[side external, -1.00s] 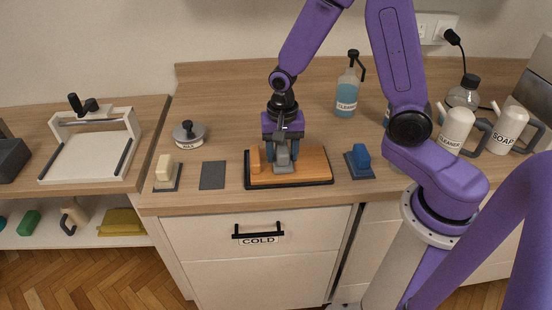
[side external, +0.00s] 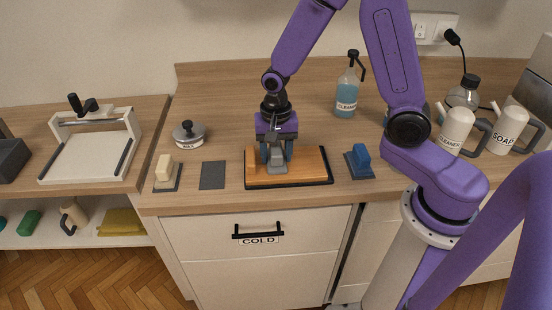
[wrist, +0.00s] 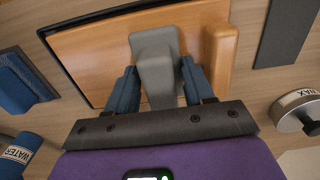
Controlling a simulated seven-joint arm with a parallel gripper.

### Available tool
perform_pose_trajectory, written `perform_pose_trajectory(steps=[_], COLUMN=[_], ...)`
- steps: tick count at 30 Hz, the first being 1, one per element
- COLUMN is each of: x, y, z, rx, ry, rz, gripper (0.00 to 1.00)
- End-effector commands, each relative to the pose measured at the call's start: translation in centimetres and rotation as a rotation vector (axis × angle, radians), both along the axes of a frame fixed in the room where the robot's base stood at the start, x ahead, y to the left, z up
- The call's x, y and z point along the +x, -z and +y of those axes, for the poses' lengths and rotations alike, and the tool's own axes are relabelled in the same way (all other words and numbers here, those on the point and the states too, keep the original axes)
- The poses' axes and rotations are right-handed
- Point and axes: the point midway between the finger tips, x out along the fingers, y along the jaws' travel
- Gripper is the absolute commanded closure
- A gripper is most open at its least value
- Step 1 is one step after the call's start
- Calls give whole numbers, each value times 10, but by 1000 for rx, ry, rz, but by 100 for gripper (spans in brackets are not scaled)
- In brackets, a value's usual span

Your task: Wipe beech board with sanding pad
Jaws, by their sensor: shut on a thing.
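The beech board (side external: 306,168) is an orange-brown plank with a black edge, lying flat near the counter's front; a raised wooden strip runs along its left end. My gripper (side external: 277,155) is shut on a grey sanding pad (side external: 277,169), holding it by its upright handle on the left half of the board. In the wrist view, the gripper's blue fingers (wrist: 157,88) stand on either side of the grey pad handle (wrist: 155,65). The board (wrist: 90,55) spreads around the pad there, with the raised strip (wrist: 218,55) close on the right.
A blue-handled pad (side external: 360,162) stands right of the board. A dark grey sheet (side external: 212,175), a cream-handled block (side external: 167,174) and a wax tin (side external: 188,136) are on the left. A blue cleaner bottle (side external: 347,90) and white jugs (side external: 456,130) stand farther back and right.

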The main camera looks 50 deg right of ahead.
Motion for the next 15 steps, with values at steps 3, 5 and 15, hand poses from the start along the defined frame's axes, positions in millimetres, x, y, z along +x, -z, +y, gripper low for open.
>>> perform_pose_trajectory(steps=[3, 5, 15], x=[-4, -8, -10], y=[0, 0, 0], z=[-4, -8, -10], rx=[0, 0, 0], ry=[1, 1, -1], rz=[-1, 0, 0], gripper=[78, 78, 78])
